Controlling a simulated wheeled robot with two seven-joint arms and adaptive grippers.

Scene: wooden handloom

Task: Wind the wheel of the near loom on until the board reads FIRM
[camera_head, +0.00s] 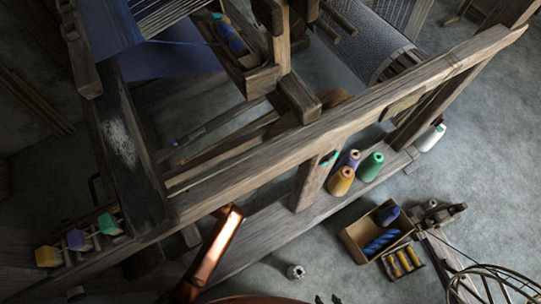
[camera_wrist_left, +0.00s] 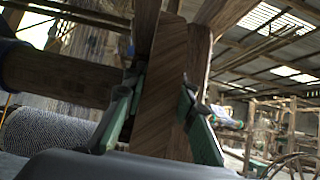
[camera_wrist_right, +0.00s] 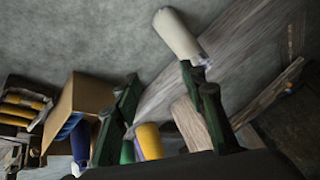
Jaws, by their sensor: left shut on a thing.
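The near loom (camera_head: 350,120) fills the head view with its heavy wooden beams. In the left wrist view my left gripper (camera_wrist_left: 160,95) is shut on a wooden bar (camera_wrist_left: 158,115). Other wooden arms run out beside it, like spokes of the wheel; the whole wheel does not show. My left gripper cannot be made out in the head view. My right gripper (camera_wrist_right: 163,78) is open and empty, with cones beyond its fingers. Dark tips that look like its fingers (camera_head: 327,299) just show at the head view's bottom edge. No readable board shows.
Yellow (camera_head: 341,181), green (camera_head: 370,167) and white (camera_head: 430,138) thread cones stand along the loom's low plank. An open box (camera_head: 357,238) with blue items lies on the floor beside several yellow spools (camera_head: 403,262). A wire-like round frame (camera_head: 490,285) is at lower right. Bare floor lies at right.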

